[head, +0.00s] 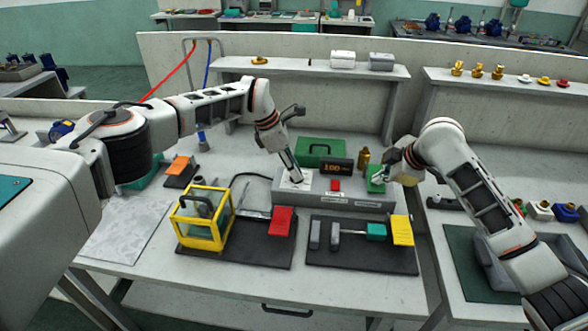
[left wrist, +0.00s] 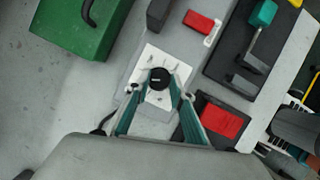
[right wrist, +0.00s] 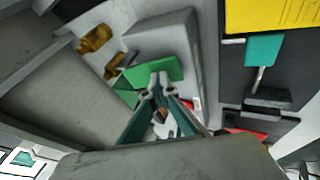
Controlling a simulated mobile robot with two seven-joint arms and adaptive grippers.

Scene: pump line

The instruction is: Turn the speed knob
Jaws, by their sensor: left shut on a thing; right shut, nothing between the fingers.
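The speed knob (left wrist: 159,78) is a round black knob on a white plate (left wrist: 150,100), seen in the left wrist view. The plate sits at the left end of a grey control console (head: 350,201). My left gripper (head: 296,180) points down at this plate, its fingers shut on the knob, and hides the knob in the head view. An orange-lit display (head: 337,166) reading about 100 stands on the console, with a red part (head: 335,185) in front of it. My right gripper (right wrist: 158,82) is shut and empty, over a green panel (right wrist: 170,68) at the console's right end.
A green case (head: 321,146) stands behind the console, with brass parts (head: 364,157) to its right. In front are a yellow-framed guard (head: 203,218) and a dark mat (head: 350,258) with a teal-handled clamp (head: 376,231).

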